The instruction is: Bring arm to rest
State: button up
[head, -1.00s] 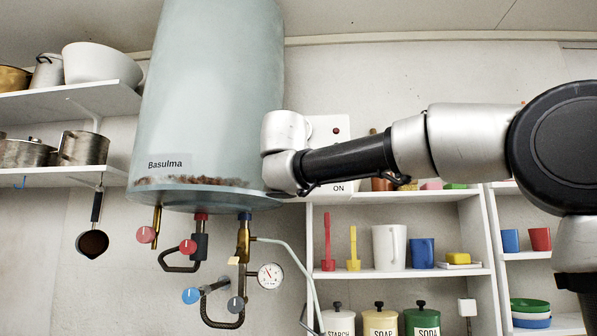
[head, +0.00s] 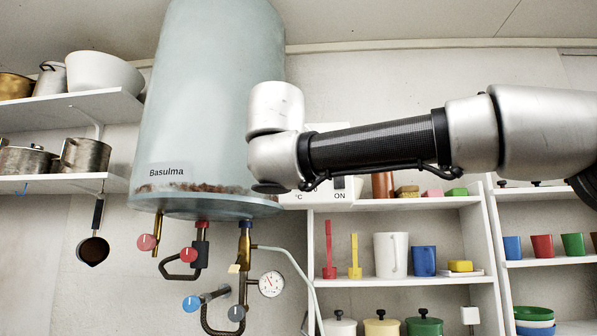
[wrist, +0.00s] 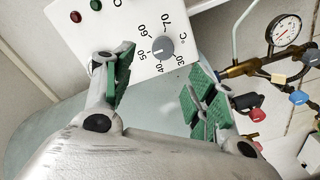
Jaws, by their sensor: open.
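My gripper (wrist: 160,95) shows in the wrist view with its two green-padded fingers spread apart and nothing between them. A white control panel (wrist: 118,30) with a grey temperature dial (wrist: 162,47), a red lamp and a green lamp lies beyond the left finger. In the head view my arm reaches across from the right. Its wrist end is in front of the lower right side of the pale blue boiler (head: 208,110) and covers much of the panel (head: 343,191). The gripper's fingers do not show in the head view.
Below the boiler hang pipes with a red valve knob (head: 188,255), a blue valve knob (head: 191,302) and a gauge (head: 271,284). Shelves with mugs (head: 390,255) and canisters stand at the right. Pots (head: 83,153) and a white bowl (head: 103,72) fill the left shelves.

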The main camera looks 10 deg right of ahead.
jog(key=shift+s, duration=0.6)
jog(key=shift+a, duration=0.1)
notch_tip(320, 180, down, 15)
jog(key=n+g+y, duration=0.2)
jog(key=n+g, duration=0.1)
jog(key=g, duration=0.1)
jog(key=s+d+f+g, duration=0.1)
jog(key=d+f+g, duration=0.25)
jog(key=f, duration=0.35)
jog(key=s+d+f+g, duration=0.1)
jog(key=d+f+g, duration=0.1)
jog(key=d+f, duration=0.4)
jog(key=s+d+f+m+g+y, duration=0.1)
jog(key=s+d+f+m+g, duration=0.2)
jog(key=s+d+f+m, duration=0.8)
jog(key=s+d+f, duration=0.8)
jog(key=d, duration=0.1)
jog(key=shift+s+d+f+g, duration=0.15)
jog(key=shift+d+f+g, duration=0.1)
jog(key=shift+d+g, duration=0.15)
